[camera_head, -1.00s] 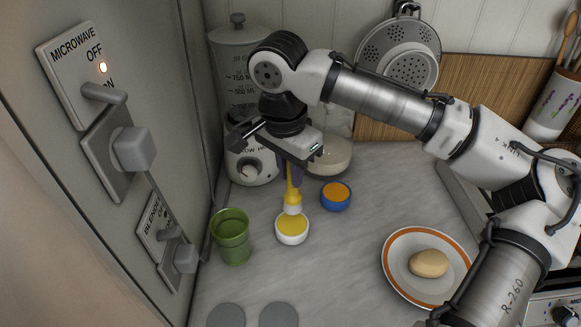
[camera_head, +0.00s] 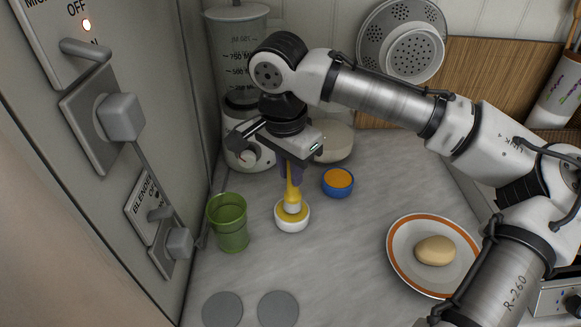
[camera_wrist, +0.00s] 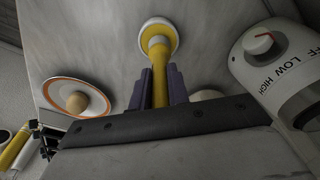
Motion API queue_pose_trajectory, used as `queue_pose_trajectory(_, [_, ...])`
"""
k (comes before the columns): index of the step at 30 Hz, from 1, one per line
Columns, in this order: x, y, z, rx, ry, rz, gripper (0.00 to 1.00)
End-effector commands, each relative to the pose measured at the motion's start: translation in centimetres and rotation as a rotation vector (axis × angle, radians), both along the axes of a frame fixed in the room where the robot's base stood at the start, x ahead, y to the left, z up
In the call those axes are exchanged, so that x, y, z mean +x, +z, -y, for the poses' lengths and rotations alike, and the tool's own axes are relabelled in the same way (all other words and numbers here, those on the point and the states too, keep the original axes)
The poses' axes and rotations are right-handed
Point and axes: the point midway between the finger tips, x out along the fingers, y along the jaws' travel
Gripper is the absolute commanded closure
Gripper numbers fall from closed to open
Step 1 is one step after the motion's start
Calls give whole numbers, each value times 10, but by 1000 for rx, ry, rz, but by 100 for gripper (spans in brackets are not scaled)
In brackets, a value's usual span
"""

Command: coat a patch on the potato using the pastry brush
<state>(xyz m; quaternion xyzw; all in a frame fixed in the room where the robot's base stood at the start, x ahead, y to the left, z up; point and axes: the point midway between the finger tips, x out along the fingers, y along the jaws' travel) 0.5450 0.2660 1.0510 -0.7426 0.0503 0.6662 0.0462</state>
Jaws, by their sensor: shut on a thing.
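My gripper (camera_head: 291,172) points down and is shut on the yellow handle of the pastry brush (camera_head: 292,196). In the wrist view the brush (camera_wrist: 159,75) stands between my purple fingers (camera_wrist: 160,84). The brush's lower end is over or in a small white bowl (camera_head: 292,224) with yellow contents; whether the bristles touch them I cannot tell. The potato (camera_head: 435,250) lies on a white plate with an orange rim (camera_head: 410,279), to the right of the bowl. Both also show at left in the wrist view, the potato (camera_wrist: 99,104) on the plate (camera_wrist: 58,93).
A blue bowl with orange contents (camera_head: 338,191) stands just right of the white bowl. A green cup (camera_head: 229,224) is to the left. A blender (camera_head: 240,120) stands behind my gripper. Two grey discs (camera_head: 277,309) lie in front. Counter between bowl and plate is clear.

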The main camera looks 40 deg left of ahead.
Motion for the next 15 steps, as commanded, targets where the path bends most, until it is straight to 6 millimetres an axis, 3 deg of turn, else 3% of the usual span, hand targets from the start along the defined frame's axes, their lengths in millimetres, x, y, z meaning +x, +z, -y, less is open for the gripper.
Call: queue_pose_trajectory(15, [0,-4,0,0,0,0,100])
